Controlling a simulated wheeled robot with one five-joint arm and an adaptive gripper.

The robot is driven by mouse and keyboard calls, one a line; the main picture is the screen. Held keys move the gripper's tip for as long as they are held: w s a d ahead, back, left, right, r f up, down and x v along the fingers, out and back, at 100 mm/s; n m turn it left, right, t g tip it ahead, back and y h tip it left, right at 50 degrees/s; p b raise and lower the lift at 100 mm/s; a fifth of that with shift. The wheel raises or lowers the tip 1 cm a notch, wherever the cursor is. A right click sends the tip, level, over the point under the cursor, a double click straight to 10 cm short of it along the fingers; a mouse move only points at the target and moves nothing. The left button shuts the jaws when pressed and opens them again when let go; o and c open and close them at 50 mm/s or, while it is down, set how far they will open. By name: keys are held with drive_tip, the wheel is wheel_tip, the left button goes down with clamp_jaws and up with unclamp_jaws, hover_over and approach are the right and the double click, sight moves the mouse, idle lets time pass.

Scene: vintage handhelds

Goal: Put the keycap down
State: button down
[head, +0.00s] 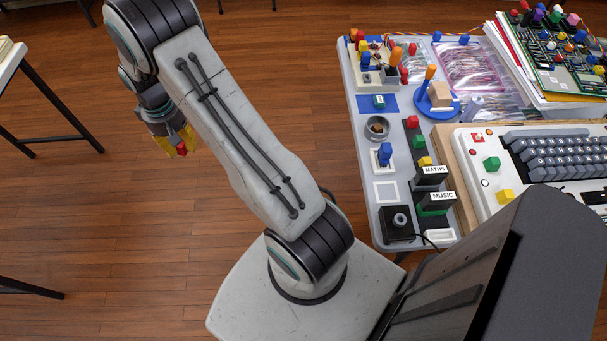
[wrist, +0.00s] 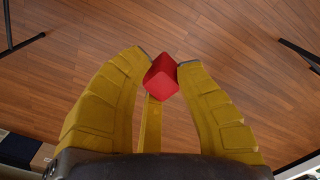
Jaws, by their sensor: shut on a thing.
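No surface touches the keycap from below.
The table at the right holds a keyboard (head: 550,155), a green circuit board (head: 565,45), a blue disc (head: 436,108), a small metal bowl (head: 377,128), a white square frame (head: 386,192) and a black joystick (head: 398,223). Another table's corner (head: 8,62) shows at the far left. Open floor lies between.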

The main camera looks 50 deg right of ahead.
drive_tip(key=s+d+m+b, duration=0.2)
drive_tip(key=s+d+m, duration=0.1)
drive_tip(key=d, duration=0.7)
drive_tip(key=s+d+m+b, duration=0.2)
drive_tip(key=s+d+m, duration=0.15)
drive_tip(key=d, duration=0.75)
drive_tip(key=s+d+r+m+b, duration=0.15)
drive_tip(key=s+d+m, duration=0.25)
drive_tip(key=s+d, duration=0.7)
drive_tip(key=s+d+f+m+b, duration=0.1)
drive_tip(key=s+d+m+b, duration=0.35)
drive_tip(key=s, duration=1.05)
drive_tip(key=s+r+m, duration=0.2)
drive_tip(key=s+m, duration=0.1)
drive_tip(key=s, duration=1)
drive_tip(key=m+y, duration=0.1)
drive_tip(key=m, duration=0.4)
hover_over(386, 193)
drive_tip(key=shift+m, duration=0.3)
drive_tip(key=shift+d+f+b, duration=0.15)
drive_tip(key=shift+f+b, duration=2.55)
drive_tip(key=shift+f, duration=6)
